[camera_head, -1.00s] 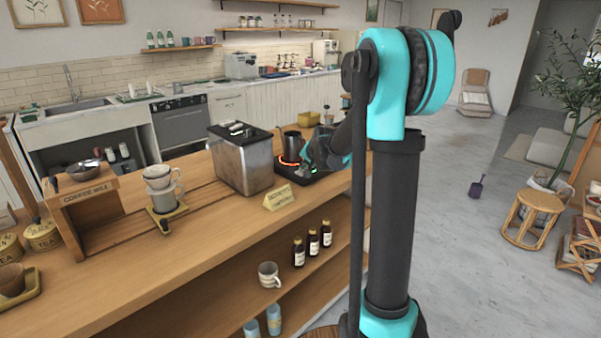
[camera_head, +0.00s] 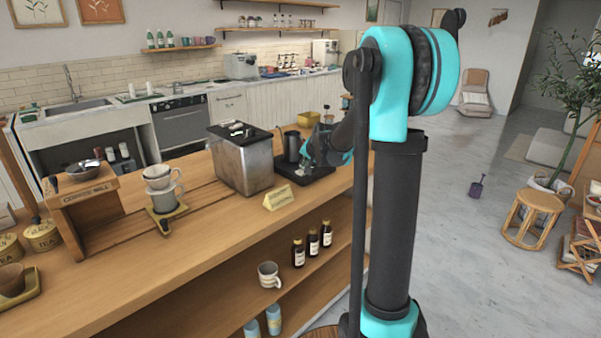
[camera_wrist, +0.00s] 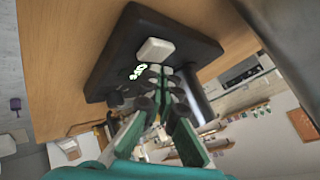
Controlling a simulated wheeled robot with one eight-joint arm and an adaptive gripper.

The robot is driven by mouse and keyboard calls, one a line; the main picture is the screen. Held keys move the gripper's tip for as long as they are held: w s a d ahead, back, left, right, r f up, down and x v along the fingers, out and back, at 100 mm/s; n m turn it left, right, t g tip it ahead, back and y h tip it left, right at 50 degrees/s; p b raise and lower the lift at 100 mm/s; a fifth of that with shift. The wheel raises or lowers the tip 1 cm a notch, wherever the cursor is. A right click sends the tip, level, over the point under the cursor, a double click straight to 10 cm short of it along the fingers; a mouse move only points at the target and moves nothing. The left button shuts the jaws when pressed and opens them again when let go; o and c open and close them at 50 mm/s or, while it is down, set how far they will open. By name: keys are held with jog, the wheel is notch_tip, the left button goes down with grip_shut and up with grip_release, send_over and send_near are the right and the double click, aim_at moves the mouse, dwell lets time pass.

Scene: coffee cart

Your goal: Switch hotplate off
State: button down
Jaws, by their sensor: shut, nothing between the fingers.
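The black hotplate (camera_head: 318,174) lies on the counter with a dark kettle (camera_head: 291,146) on it. No orange glow shows around the kettle's base. In the wrist view the hotplate (camera_wrist: 112,50) is tilted, with a pale rounded knob or button (camera_wrist: 155,50) on its front part. A small bright green-white mark (camera_wrist: 137,71) shows beside it. My gripper (camera_wrist: 160,76) is shut and empty, its fingertips close to the pale knob; whether they touch it I cannot tell. In the head view my arm partly hides the hotplate.
A metal box-shaped appliance (camera_head: 241,160) stands left of the hotplate, with a small yellow sign (camera_head: 279,197) in front. A cup and dripper stand (camera_head: 166,213) and a coffee mill box (camera_head: 90,207) are further left.

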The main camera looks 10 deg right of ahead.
jog(key=shift+r, duration=3)
